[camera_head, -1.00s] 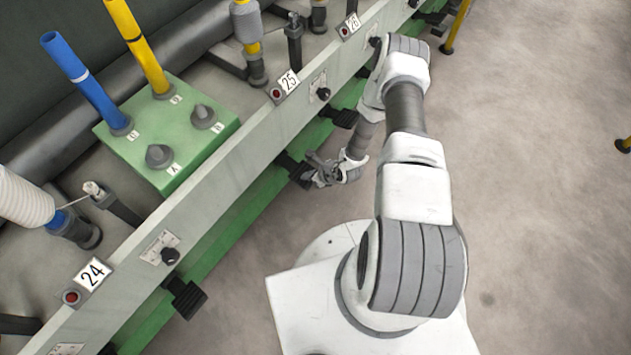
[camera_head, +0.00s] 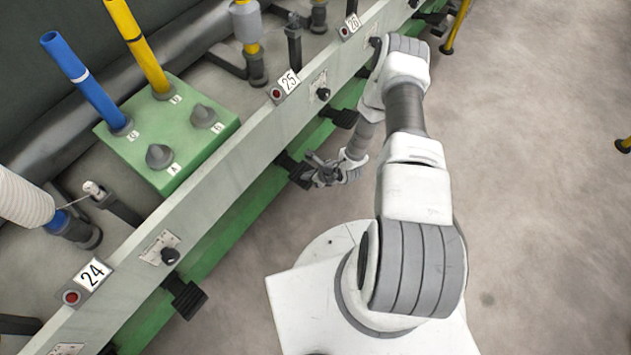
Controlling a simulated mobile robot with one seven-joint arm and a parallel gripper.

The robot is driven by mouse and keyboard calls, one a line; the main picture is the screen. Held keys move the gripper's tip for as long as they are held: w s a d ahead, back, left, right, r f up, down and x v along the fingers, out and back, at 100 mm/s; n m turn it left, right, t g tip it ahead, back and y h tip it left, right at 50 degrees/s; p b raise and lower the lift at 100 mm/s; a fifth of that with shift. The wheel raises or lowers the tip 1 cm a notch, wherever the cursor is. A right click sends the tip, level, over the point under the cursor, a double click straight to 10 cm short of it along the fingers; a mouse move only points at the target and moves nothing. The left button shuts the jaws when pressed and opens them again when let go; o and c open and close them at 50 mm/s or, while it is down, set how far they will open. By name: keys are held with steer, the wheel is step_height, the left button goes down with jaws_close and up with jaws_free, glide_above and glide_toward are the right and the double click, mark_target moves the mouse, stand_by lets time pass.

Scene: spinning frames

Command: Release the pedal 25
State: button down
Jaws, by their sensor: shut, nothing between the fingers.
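The plate marked 25 (camera_head: 289,81) sits on the grey rail, with a red button (camera_head: 277,93) beside it. Below it, two black pedals stick out from the rail's green lower side: one to the left (camera_head: 294,168) and one to the right (camera_head: 341,117). My gripper (camera_head: 314,172) is at the outer end of the left one. It is shut and empty. It is small in view, and I cannot tell whether it touches the pedal.
The plate marked 24 (camera_head: 93,274) and another black pedal (camera_head: 187,298) are at lower left. A green box (camera_head: 150,140) with knobs and blue and yellow tubes stands behind the rail. The floor (camera_head: 540,200) to the right is mostly clear.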

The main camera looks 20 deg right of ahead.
stand_by(0.3)
steer(key=shift+f+b, duration=0.95)
steer(key=shift+f, duration=0.25)
steer(key=shift+s+d+r+p, duration=0.2)
steer(key=shift+s+r+p, duration=0.05)
steer(key=shift+r+p, duration=0.15)
steer(key=s+d+r+p, duration=0.3)
steer(key=s+d, duration=0.1)
steer(key=s, duration=0.1)
steer(key=shift+s+p, duration=0.3)
steer(key=shift+p, duration=0.05)
